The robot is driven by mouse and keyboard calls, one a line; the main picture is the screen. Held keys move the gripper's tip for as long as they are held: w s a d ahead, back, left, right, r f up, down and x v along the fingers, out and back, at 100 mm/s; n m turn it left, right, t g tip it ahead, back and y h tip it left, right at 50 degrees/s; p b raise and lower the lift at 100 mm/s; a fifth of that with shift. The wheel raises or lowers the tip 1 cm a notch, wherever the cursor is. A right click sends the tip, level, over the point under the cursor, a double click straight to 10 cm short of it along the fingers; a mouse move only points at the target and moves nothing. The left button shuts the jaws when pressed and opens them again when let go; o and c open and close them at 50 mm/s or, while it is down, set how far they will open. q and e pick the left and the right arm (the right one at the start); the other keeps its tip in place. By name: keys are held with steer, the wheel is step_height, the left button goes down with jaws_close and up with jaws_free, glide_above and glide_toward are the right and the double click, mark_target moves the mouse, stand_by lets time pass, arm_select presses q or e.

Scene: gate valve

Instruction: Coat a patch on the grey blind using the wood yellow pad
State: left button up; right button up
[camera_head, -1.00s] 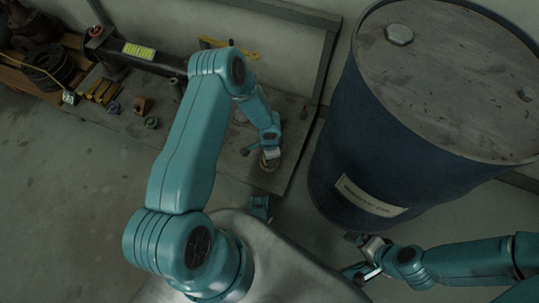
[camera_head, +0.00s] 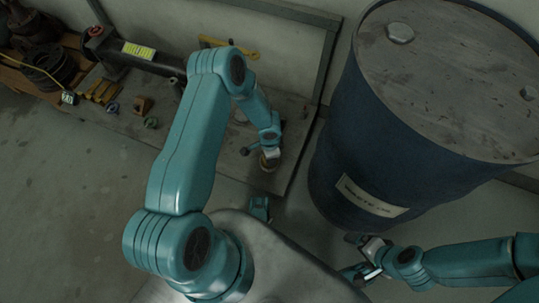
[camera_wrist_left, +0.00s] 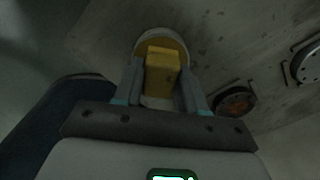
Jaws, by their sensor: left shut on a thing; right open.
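My left gripper (camera_wrist_left: 160,85) is shut on the yellow pad (camera_wrist_left: 162,68), a block held between its two fingers. Right behind the pad in the left wrist view is a round pale-rimmed disc (camera_wrist_left: 183,45) with a yellowish face. I cannot tell whether it is part of the pad or a separate piece, or whether the two touch. I cannot pick out the grey blind for certain. My right gripper (camera_head: 362,258) is open and empty beside the drum's foot.
A large blue drum (camera_head: 400,150) stands at the right. The grey bench (camera_head: 215,150) carries a dark unit with a yellow label (camera_head: 139,50), yellow pieces (camera_head: 103,92) and several small rings. A dark round fitting (camera_wrist_left: 236,102) shows in the left wrist view. Floor at the left is clear.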

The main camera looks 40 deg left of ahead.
stand_by(0.4)
arm_select(q)
steer(key=shift+r+p, duration=2.15)
steer(key=shift+r, duration=1.35)
steer(key=shift+s, duration=0.1)
